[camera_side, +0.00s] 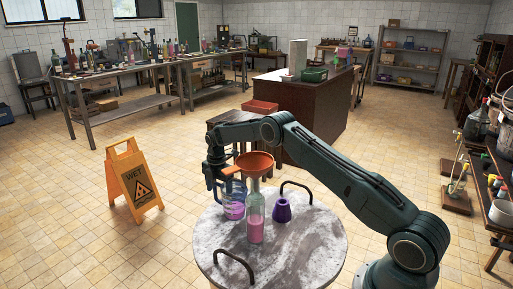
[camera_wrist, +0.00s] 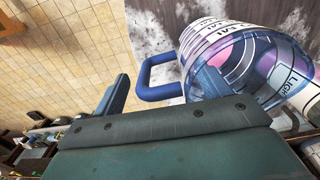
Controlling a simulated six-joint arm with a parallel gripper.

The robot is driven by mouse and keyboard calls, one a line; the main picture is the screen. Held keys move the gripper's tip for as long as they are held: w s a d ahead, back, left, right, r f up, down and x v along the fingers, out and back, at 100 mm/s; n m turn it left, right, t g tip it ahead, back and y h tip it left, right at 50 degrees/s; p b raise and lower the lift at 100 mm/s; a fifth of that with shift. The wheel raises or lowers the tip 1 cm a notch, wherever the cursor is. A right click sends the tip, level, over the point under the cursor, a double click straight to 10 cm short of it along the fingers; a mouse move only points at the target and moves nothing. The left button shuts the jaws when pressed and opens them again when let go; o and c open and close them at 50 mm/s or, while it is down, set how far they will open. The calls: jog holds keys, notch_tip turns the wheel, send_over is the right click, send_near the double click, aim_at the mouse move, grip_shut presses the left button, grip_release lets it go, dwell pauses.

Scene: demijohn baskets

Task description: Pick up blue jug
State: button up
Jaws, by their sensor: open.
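The blue jug (camera_side: 234,208) is a clear, blue-tinted measuring jug with pink liquid, standing on the round marble table (camera_side: 308,240) in the side view. In the wrist view the jug (camera_wrist: 232,52) shows printed markings, and its blue handle (camera_wrist: 146,80) points left. My gripper (camera_side: 222,186) is at the jug's upper part in the side view. In the wrist view my open gripper (camera_wrist: 165,82) has one finger left of the handle and the other at the jug's rim. The handle lies between them. Whether either finger touches the jug is unclear.
A clear bottle (camera_side: 256,222) with pink liquid and an orange funnel (camera_side: 255,163) stands close right of the jug. A purple flask (camera_side: 282,210) stands further right. The table has two dark handles (camera_side: 236,262). A yellow wet-floor sign (camera_side: 134,180) stands left.

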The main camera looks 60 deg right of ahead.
jog(key=shift+c, duration=0.3)
jog(key=c, duration=1.4)
jog(key=shift+r, duration=0.3)
notch_tip(320, 180, up, 19)
jog(key=shift+r, duration=0.15)
dwell(1.0)
jog(key=shift+r, duration=0.1)
dwell(0.7)
